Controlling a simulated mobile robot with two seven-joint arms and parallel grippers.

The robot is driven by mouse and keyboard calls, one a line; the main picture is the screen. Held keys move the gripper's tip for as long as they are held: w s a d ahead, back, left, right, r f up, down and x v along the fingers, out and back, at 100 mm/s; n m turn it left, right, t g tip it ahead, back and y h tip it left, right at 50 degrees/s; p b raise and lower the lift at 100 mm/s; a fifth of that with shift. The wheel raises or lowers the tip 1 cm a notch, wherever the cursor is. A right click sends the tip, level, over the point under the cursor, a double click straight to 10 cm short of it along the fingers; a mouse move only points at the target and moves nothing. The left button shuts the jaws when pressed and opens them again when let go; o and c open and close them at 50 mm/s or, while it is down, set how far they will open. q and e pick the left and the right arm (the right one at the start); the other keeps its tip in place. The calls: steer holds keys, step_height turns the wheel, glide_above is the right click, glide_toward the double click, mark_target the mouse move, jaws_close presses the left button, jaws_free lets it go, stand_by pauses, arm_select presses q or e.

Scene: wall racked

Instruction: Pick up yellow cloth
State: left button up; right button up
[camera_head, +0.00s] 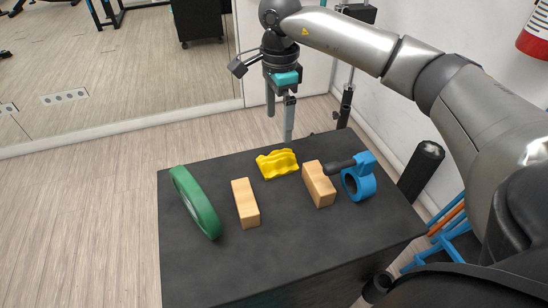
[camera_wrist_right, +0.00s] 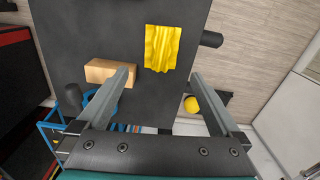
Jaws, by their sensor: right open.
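The yellow cloth (camera_head: 277,164) lies crumpled on the dark table top, near its far edge, between two wooden blocks. It also shows in the right wrist view (camera_wrist_right: 161,47), ahead of the fingertips and roughly centred between them. My right gripper (camera_head: 279,127) hangs above and behind the cloth in the head view, its fingers pointing down. In the right wrist view the fingers (camera_wrist_right: 161,76) are spread wide with nothing between them. The cloth is apart from the fingers. My left gripper is not in view.
On the table (camera_head: 290,240) are a green ring (camera_head: 196,203), a wooden block (camera_head: 245,203), another wooden block (camera_head: 319,184) and a blue tool with a black handle (camera_head: 360,178). The table's front is clear. A white wall and a red cylinder (camera_head: 535,38) are at right.

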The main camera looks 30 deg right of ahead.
glide_above(277, 155)
steer(key=f, duration=0.6)
steer(key=shift+s+f+b, duration=0.25)
steer(key=shift+f+b, duration=0.05)
steer(key=shift+b, duration=0.05)
steer(key=shift+f, duration=0.65)
steer(key=f, duration=0.4)
steer(key=shift+w+f+b, duration=0.2)
steer(key=shift+f+b, duration=0.1)
steer(key=shift+b, duration=0.1)
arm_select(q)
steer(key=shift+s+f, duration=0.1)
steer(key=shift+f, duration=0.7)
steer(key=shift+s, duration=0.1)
arm_select(e)
steer(key=shift+c, duration=0.2)
steer(key=shift+c, duration=0.9)
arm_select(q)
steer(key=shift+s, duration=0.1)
arm_select(e)
steer(key=shift+r, duration=0.1)
steer(key=c, duration=0.9)
